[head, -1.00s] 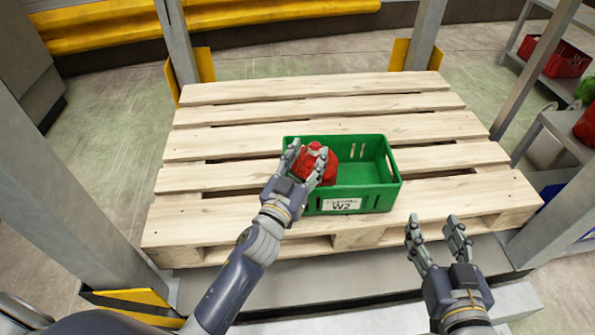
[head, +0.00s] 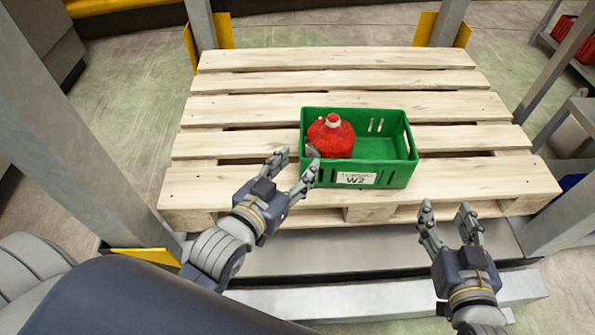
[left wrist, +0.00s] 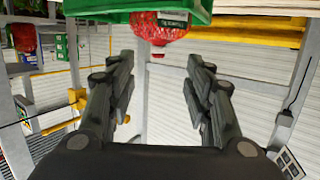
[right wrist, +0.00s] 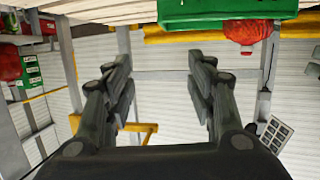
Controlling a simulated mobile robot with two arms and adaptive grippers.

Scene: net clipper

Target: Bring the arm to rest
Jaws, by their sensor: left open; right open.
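My left gripper (head: 295,170) is open and empty, just in front of the left part of the green crate (head: 400,172). In the left wrist view its two fingers (left wrist: 163,75) are spread with nothing between them. My right gripper (head: 448,220) is open and empty, in front of the pallet's near edge at the right. Its open fingers also show in the right wrist view (right wrist: 160,75). A red net bag (head: 332,140) with a white and red top sits in the left part of the crate. It also shows in the left wrist view (left wrist: 157,28).
The green crate, labelled W2, stands on a wooden pallet (head: 250,108). Metal posts (head: 80,110) rise at the pallet's corners. A red bin (head: 568,30) sits on a shelf at the far right. The pallet's left and back boards are clear.

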